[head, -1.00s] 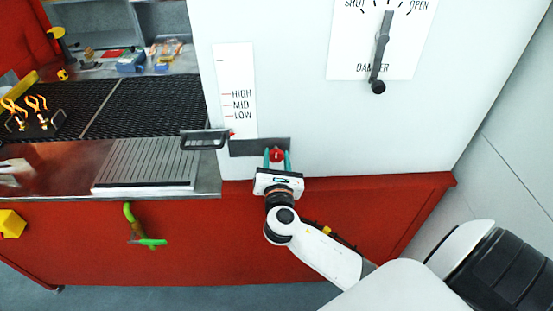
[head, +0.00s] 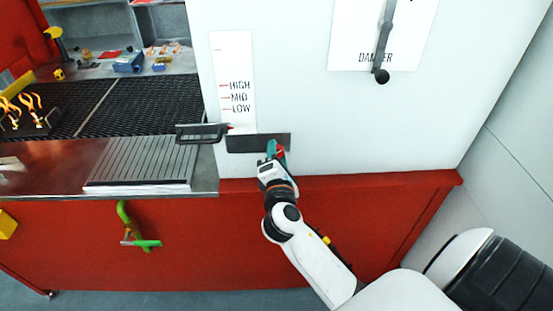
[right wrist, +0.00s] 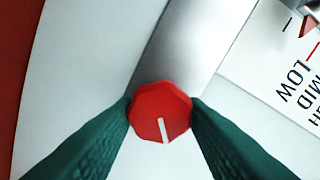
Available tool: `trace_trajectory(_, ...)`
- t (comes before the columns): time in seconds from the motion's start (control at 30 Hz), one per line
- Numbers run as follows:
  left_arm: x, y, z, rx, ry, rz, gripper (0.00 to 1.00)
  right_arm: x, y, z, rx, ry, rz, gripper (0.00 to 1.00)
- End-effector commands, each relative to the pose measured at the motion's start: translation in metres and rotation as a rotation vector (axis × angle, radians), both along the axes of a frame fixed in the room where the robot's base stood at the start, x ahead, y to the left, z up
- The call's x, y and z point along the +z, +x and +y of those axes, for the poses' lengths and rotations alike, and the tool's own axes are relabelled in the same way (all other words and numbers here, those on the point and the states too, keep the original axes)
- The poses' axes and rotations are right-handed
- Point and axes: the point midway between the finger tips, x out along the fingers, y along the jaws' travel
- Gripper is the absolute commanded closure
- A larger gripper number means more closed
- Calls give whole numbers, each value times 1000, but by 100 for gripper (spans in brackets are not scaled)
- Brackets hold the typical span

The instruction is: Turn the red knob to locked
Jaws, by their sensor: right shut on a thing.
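The red knob (head: 281,153) sits on a dark plate (head: 243,143) low on the white panel. My right gripper (head: 276,150) is at the knob, with its teal fingers rolled to a slant. In the right wrist view, the red knob (right wrist: 152,108) is a faceted disc with a white line pointing down toward the bottom of the picture. The two green fingers (right wrist: 161,115) press on it from left and right. Any lock marking by the knob cannot be seen. My left gripper is not in view.
A dark handle (head: 200,133) juts out left of the plate, below the HIGH, MID, LOW scale (head: 234,85). The mesh belt (head: 140,105) lies left. A red cabinet front (head: 200,245) is below.

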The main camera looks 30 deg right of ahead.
Motion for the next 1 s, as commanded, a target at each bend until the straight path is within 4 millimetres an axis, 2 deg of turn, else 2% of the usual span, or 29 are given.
trace_trajectory(0.2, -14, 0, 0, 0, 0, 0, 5, -3, 0, -1, -2, 180, -110, 84)
trace_trajectory(0.6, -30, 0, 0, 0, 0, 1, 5, -4, 0, -1, -2, 465, -284, 84)
trace_trajectory(1.0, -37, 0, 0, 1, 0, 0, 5, -3, 0, 0, -1, 608, -371, 84)
